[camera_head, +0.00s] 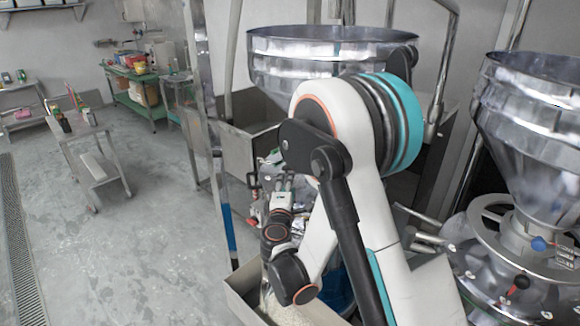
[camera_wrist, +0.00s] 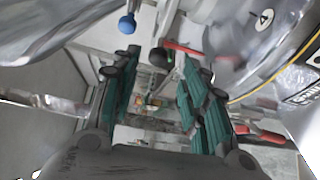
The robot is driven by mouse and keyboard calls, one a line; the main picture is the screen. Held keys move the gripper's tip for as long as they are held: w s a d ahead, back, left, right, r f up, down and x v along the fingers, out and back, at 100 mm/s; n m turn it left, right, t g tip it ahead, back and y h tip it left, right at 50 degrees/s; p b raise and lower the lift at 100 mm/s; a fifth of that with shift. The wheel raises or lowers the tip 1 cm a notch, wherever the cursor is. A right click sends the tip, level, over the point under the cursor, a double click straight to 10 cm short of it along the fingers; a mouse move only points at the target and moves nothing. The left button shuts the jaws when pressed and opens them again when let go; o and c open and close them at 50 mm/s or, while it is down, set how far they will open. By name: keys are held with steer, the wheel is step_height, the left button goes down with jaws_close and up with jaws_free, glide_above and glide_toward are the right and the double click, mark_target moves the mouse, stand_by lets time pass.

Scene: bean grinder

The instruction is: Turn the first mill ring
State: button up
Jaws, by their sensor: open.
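My gripper (camera_wrist: 156,88) is open in the wrist view, with a green-padded finger on each side and nothing clearly held between them. In the head view my gripper (camera_head: 272,188) is small, below the near steel hopper (camera_head: 330,50). In the wrist view a curved shiny metal part with an arrow label, possibly the mill ring (camera_wrist: 258,45), is at upper right beside the right finger. A red lever with a black knob (camera_wrist: 158,57) shows beyond the fingertips. A blue knob (camera_wrist: 127,24) is at the top. My arm hides most of the near mill in the head view.
A second mill (camera_head: 530,120) stands at the right, with a wheel-like ring (camera_head: 490,217) and red and blue knobs. A metal trough (camera_head: 240,292) is below my arm. Tables with tools (camera_head: 85,125) stand at left; the grey floor between is clear.

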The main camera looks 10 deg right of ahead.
steer(key=x, duration=1.1)
steer(key=shift+w+d, duration=0.15)
steer(key=shift+w, duration=0.2)
jaws_close()
